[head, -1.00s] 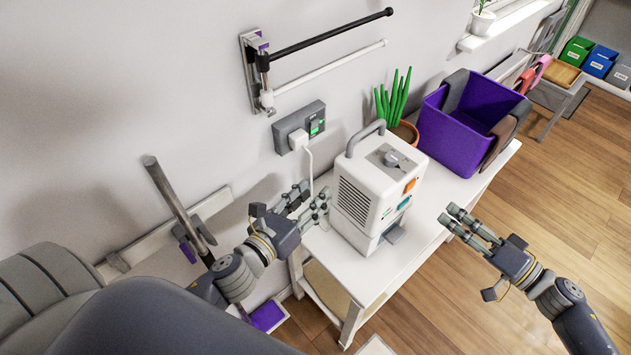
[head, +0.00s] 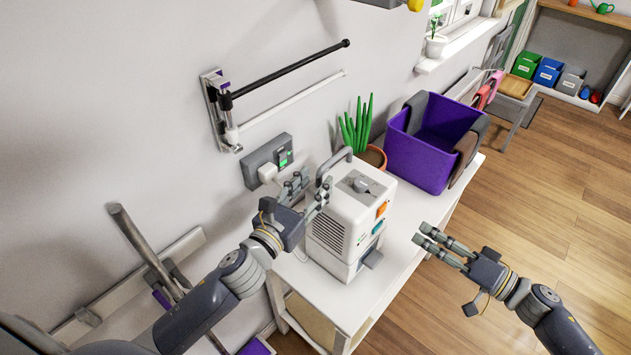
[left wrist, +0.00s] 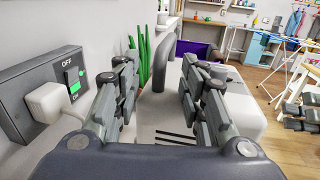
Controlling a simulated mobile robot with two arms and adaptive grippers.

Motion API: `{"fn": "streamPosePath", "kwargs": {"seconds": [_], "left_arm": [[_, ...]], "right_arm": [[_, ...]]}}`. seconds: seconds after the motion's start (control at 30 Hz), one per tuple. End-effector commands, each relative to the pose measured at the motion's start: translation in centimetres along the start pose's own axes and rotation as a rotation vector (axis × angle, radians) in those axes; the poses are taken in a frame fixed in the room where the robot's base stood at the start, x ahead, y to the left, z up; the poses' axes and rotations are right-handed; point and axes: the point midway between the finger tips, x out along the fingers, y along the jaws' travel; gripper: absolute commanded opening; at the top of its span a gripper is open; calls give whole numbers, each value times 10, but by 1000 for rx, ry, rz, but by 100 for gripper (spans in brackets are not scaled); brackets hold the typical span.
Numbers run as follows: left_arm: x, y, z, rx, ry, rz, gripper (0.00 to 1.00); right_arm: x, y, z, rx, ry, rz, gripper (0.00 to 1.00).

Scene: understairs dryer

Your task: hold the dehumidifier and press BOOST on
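The white dehumidifier (head: 346,215) stands on the white table, with a grey carry handle (head: 334,163), a grey knob on top, and an orange button (head: 381,210) and a teal button (head: 377,227) on its front. I cannot read which is BOOST. My left gripper (head: 311,190) is open beside the dehumidifier's handle end. In the left wrist view the handle (left wrist: 158,75) shows between its spread fingers (left wrist: 160,95), ahead of them; I cannot tell contact. My right gripper (head: 434,243) is open and empty, right of the dehumidifier and apart from it.
A wall socket (head: 268,162) with a white plug is behind my left gripper. A potted plant (head: 357,127) and a purple bin (head: 418,163) stand on the table (head: 396,268) behind the dehumidifier. A rail (head: 290,68) is on the wall.

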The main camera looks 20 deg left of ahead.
Motion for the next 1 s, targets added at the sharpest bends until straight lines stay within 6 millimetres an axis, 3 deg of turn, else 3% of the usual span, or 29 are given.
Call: {"fn": "streamPosePath", "kwargs": {"seconds": [0.2,0.5,0.67,0.9,1.0], "left_arm": [[16,0,0,-1,0,0,38],[17,0,0,-1,1,0,38],[17,0,0,-1,0,0,2],[17,0,0,-2,0,0,0],[16,0,0,-3,0,0,0]], "right_arm": [[0,0,0,0,0,0,33],[0,0,0,0,0,0,33],[0,0,0,0,0,0,33],[0,0,0,0,0,0,33],[0,0,0,0,0,0,11]]}}
